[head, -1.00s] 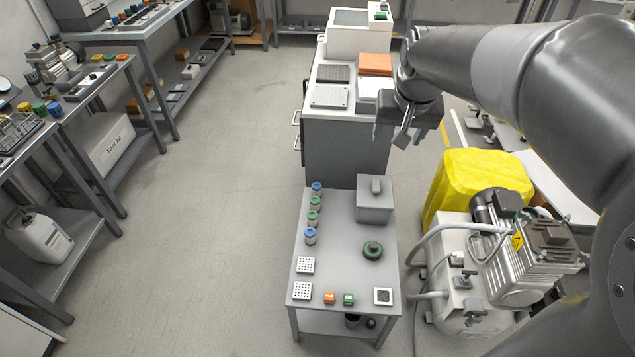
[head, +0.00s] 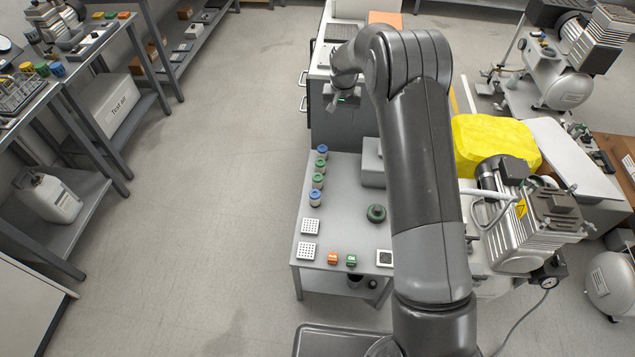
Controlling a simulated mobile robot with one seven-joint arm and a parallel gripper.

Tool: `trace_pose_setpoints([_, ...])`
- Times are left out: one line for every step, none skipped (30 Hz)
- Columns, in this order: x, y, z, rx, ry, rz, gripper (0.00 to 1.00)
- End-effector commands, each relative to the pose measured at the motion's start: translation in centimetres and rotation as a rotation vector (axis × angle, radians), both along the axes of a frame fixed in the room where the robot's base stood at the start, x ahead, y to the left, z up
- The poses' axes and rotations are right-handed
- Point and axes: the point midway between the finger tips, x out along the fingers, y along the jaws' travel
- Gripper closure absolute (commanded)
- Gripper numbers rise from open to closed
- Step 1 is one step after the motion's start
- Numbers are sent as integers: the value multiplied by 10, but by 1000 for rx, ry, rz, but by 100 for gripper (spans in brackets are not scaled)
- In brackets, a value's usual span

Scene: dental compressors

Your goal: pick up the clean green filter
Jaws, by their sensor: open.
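A row of small canisters stands upright along the left side of a low grey table (head: 343,225). Two in the middle have green caps: the farther green filter (head: 319,166) and the nearer green filter (head: 318,181). A blue-capped one stands at each end, a far one (head: 322,151) and a near one (head: 314,198). I cannot tell from here which green one is clean. My gripper (head: 343,104) is open and empty, in the air beyond the row, in front of the cabinet. It touches none of the canisters.
On the table are a dark green round part (head: 376,213), a grey box (head: 373,165), white perforated blocks (head: 306,251), an orange cube (head: 333,258) and a green cube (head: 351,260). My arm covers the table's right side. A compressor (head: 515,220) stands right. The floor left is clear.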

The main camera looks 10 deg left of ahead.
Motion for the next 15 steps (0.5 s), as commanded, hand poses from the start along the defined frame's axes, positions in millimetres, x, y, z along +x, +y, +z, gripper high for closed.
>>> trace_pose_setpoints([4,8,-26,-3,17,3,37])
trace_pose_setpoints([7,12,-39,-4,23,3,37])
trace_pose_setpoints([10,18,-56,-6,32,3,37])
trace_pose_setpoints([12,21,-69,-7,38,3,37])
trace_pose_setpoints([13,25,-82,-9,46,2,37])
trace_pose_setpoints([14,30,-100,-11,54,2,37])
trace_pose_setpoints([15,34,-113,-12,60,2,37])
trace_pose_setpoints([15,38,-127,-15,67,3,37])
trace_pose_setpoints([15,42,-144,-17,75,3,37])
trace_pose_setpoints([15,45,-156,-18,80,2,37])
trace_pose_setpoints([15,47,-168,-20,86,2,37])
trace_pose_setpoints([14,51,-182,-21,92,1,37])
trace_pose_setpoints([13,53,-191,-22,95,1,37])
trace_pose_setpoints([12,55,-200,-23,99,1,37])
trace_pose_setpoints([11,57,-210,-25,103,1,37])
